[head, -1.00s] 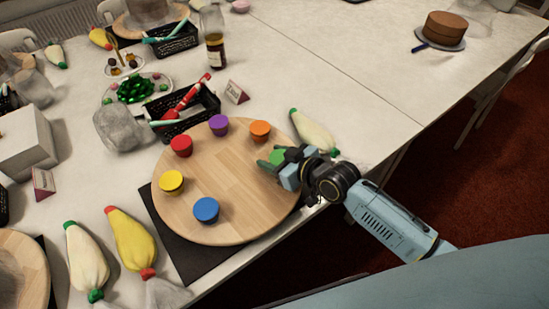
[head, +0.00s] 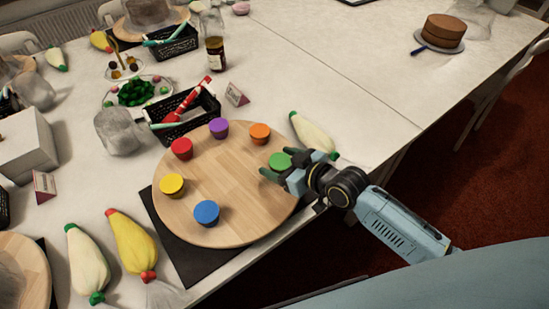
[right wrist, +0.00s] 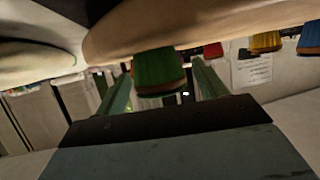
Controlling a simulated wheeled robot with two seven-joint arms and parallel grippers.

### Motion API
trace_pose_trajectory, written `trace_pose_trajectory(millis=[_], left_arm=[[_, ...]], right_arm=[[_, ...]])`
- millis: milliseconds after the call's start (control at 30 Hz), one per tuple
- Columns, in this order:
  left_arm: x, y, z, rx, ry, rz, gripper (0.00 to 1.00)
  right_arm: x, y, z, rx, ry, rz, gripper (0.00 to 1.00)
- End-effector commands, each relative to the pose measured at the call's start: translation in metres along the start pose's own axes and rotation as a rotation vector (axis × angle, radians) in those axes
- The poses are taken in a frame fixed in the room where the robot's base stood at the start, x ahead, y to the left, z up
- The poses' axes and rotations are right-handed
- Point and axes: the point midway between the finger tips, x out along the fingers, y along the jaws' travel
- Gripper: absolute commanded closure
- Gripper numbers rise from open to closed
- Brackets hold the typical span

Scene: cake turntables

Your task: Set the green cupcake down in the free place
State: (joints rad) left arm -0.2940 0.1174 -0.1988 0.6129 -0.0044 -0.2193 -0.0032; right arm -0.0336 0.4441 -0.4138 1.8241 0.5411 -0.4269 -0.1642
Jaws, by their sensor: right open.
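The green cupcake (head: 279,161) stands on the round wooden turntable (head: 232,185) near its right edge, between the orange cupcake (head: 259,133) and the turntable's bare front right. My right gripper (head: 271,176) is open just in front of it, low over the board. In the right wrist view the green cupcake (right wrist: 158,70) shows ahead of and between the open fingers (right wrist: 160,88), apparently clear of them. The purple (head: 219,128), red (head: 182,149), yellow (head: 172,185) and blue (head: 206,213) cupcakes stand around the rim. My left gripper is not in view.
A white piping bag (head: 313,135) lies close behind my right gripper. A black basket (head: 184,117) with a red-capped tube stands behind the turntable. Two piping bags (head: 132,243) lie at the left.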

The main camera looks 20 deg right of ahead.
Motion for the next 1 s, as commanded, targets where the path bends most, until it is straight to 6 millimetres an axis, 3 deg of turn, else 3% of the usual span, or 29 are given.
trace_pose_trajectory(millis=[200,400,600,1000], left_arm=[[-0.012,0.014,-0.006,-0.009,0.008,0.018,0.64],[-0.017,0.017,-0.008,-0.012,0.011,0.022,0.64],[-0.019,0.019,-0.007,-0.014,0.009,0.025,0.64],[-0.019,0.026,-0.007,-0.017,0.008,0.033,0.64]], right_arm=[[-0.052,0.0,0.0,-0.002,-0.005,-0.001,0.29],[-0.084,0.0,0.0,0.0,-0.003,0.0,0.29],[-0.097,0.0,-0.001,0.0,0.0,-0.001,0.29],[-0.097,0.0,-0.001,0.001,0.0,0.0,0.29]])
